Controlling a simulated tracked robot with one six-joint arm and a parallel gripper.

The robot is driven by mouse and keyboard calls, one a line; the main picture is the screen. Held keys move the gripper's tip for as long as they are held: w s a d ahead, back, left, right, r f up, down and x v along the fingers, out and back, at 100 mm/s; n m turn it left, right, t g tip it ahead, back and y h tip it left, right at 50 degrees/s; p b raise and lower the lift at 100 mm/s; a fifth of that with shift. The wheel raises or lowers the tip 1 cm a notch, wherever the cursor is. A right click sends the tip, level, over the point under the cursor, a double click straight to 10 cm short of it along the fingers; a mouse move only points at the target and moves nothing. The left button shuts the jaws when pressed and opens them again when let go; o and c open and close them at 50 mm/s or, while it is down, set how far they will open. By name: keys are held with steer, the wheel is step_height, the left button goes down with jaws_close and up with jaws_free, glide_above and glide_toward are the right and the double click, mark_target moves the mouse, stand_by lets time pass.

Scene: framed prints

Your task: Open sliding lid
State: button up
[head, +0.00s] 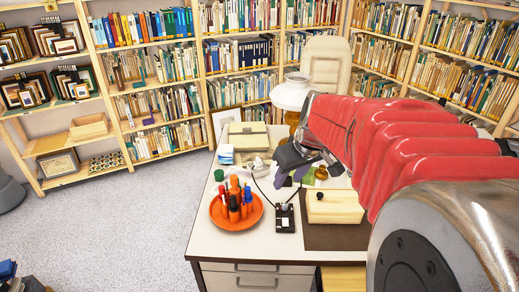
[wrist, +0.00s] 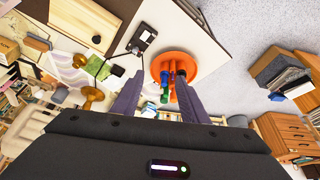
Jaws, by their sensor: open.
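A pale wooden box (head: 335,207) with a flat lid sits on a dark brown mat (head: 335,238) at the right of the desk. A small dark knob (head: 320,195) stands on the lid near its left end. The lid looks shut. The box also shows at the top left of the wrist view (wrist: 85,16), with its knob (wrist: 96,39) at the near corner. My gripper (head: 288,175) is open and empty, above the desk, up and to the left of the box. Its two purple fingers (wrist: 158,92) are apart in the wrist view and touch nothing that I can see.
An orange plate (head: 218,217) with several coloured markers stands left of the box. A small black device (head: 284,218) with a cable lies between them. A lamp (head: 291,93) and a beige boxy item (head: 248,136) stand farther back. The desk's front left (head: 215,250) is clear.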

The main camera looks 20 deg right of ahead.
mark_target(321, 194)
steer(key=w+d+f, duration=0.1)
steer(key=d+f, duration=0.3)
steer(key=d, duration=0.6)
steer(key=w+d+f, duration=0.2)
steer(key=d+f, duration=0.3)
steer(key=d, duration=0.6)
steer(key=shift+w+d, duration=0.2)
steer(key=shift+w, duration=0.05)
steer(key=shift+f, duration=0.1)
steer(key=x, duration=1.3)
steer(key=shift+a+f, duration=0.1)
steer(key=shift+f, duration=0.3)
jaws_close()
